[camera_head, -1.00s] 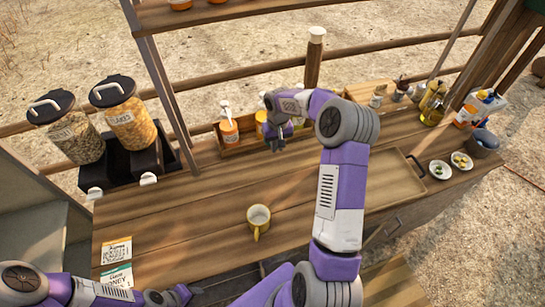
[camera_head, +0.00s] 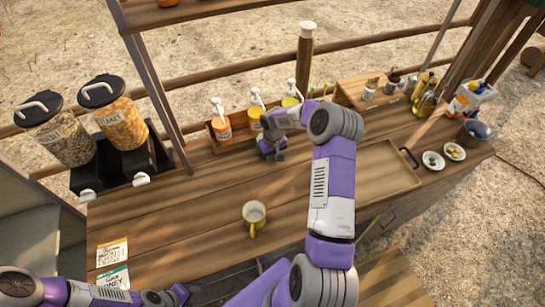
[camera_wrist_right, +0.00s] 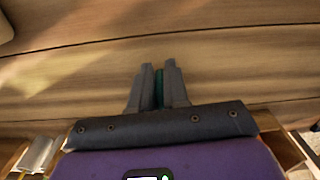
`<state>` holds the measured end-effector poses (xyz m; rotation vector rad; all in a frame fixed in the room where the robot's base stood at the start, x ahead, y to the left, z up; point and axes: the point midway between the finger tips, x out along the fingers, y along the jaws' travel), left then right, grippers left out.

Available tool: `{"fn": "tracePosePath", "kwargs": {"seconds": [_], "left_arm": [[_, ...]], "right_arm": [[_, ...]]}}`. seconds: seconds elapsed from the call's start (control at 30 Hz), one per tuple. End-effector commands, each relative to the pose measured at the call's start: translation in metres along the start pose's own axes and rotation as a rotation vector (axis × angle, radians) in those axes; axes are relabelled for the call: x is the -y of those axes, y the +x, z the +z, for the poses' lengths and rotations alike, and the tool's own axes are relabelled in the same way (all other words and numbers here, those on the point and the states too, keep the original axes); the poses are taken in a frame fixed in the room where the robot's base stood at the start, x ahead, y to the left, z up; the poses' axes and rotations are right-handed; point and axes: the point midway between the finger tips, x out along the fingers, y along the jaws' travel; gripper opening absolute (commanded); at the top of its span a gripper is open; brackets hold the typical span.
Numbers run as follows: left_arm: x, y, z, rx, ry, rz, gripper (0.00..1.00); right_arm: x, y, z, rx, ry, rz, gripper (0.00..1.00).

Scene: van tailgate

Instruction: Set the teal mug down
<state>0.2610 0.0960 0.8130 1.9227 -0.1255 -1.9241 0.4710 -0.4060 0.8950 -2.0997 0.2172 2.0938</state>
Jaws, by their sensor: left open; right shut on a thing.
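My right gripper (camera_head: 272,157) is over the counter in front of the pump-bottle rack, pointing down. In the right wrist view its fingers (camera_wrist_right: 158,85) are shut on a narrow teal part (camera_wrist_right: 159,88), which I take to be the teal mug. The rest of the mug is hidden, and I cannot tell whether it touches the wood. My left gripper (camera_head: 180,295) is open, low at the left, near the counter's front edge.
A cream-and-yellow mug (camera_head: 254,217) stands on the wooden counter (camera_head: 170,225). Behind are pump bottles (camera_head: 221,125). Cereal dispensers (camera_head: 118,115) stand left; a tray (camera_head: 375,170) and small bowls (camera_head: 433,161) are right. The counter's middle left is clear.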

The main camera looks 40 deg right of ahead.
Motion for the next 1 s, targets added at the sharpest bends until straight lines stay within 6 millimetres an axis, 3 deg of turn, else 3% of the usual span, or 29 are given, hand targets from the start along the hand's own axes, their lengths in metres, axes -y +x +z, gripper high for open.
{"fn": "tracePosePath", "kwargs": {"seconds": [0.27,0.3,0.47,0.83,1.0], "left_arm": [[0.001,0.004,0.000,0.000,0.000,0.000,0.43],[0.002,0.004,0.000,0.000,0.000,0.000,0.43],[0.001,0.003,0.000,0.000,0.000,0.000,0.43],[0.000,-0.001,0.000,0.000,0.000,0.000,0.43],[-0.001,-0.001,0.000,0.000,0.000,0.000,0.43]], "right_arm": [[0.000,0.003,-0.001,-0.002,-0.001,0.001,0.00],[0.000,0.003,0.000,-0.001,-0.001,0.001,0.17],[0.000,0.002,0.000,-0.001,-0.001,0.001,0.41],[0.000,-0.003,0.000,-0.001,0.000,0.000,0.41],[0.000,-0.030,-0.002,-0.006,-0.001,0.003,0.41]]}}
